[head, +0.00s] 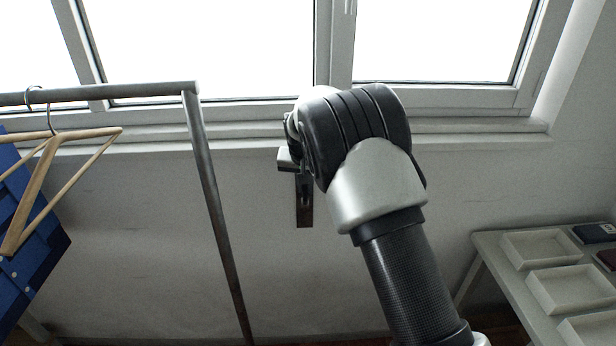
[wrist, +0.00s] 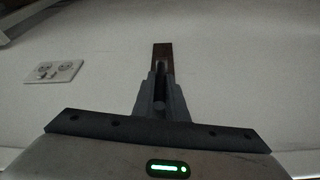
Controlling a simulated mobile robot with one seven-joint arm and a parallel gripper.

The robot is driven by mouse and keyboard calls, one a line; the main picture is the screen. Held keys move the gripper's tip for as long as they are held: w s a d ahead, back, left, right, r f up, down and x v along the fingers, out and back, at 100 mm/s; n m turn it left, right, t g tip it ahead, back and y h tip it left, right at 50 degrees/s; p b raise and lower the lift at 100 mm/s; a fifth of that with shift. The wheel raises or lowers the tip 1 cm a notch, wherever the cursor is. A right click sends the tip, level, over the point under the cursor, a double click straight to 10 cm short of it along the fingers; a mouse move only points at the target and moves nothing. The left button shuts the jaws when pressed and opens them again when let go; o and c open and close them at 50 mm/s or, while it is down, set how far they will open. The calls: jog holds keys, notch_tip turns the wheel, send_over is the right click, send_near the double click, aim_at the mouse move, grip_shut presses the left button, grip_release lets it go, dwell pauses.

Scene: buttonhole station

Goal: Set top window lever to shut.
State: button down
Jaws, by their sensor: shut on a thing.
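A dark, narrow bar, seemingly the top window lever (head: 304,208), points down against the wall below the window sill in the head view. Its upper part is hidden by my arm's end. In the wrist view the brownish bar (wrist: 163,55) lies straight ahead, between and beyond the fingers. My gripper (wrist: 160,92) is shut on this bar, with the fingers on either side of it. In the head view my gripper is mostly hidden behind my black and silver wrist; a small grey block shows at its left, and I cannot tell whether it is finger or lever mount.
A table (head: 490,262) with pale trays (head: 540,248) is at right. A wall socket (wrist: 53,72) shows in the wrist view. The wall between is clear.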

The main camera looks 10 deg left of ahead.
jog(key=shift+w, duration=0.15)
dwell(0.4)
jog(key=c, duration=1.8)
grip_release()
jog(key=shift+o, duration=0.2)
jog(key=b+v, duration=0.1)
jog(key=v, duration=1.6)
jog(key=shift+w+r+b, duration=0.15)
jog(key=shift+r+b, duration=0.15)
jog(key=shift+r, duration=0.05)
